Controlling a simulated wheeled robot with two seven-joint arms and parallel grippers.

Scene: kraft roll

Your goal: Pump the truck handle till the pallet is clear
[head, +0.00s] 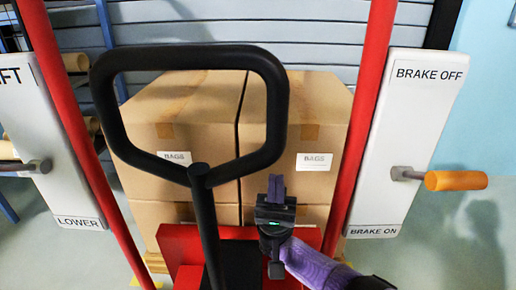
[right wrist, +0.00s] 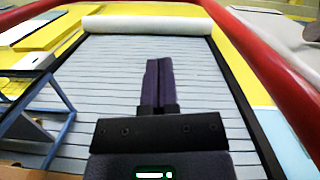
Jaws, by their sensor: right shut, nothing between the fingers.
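The truck handle (head: 198,170) is a black looped bar on a black shaft, standing upright in the middle of the head view. My right gripper (head: 276,188), on a purple arm, is shut and empty. It appears just right of the handle's shaft and below the loop's lower right corner, apart from the bar in the picture. In the right wrist view its fingers (right wrist: 158,82) are closed together, with no handle in sight. My left gripper is not in view.
Red posts flank the handle. A right panel (head: 405,140) reads BRAKE OFF and BRAKE ON, with an orange-gripped lever (head: 455,181). A left panel (head: 45,140) reads LOWER, with another lever (head: 38,166). A grey slatted shutter (head: 320,40) stands behind the cartons.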

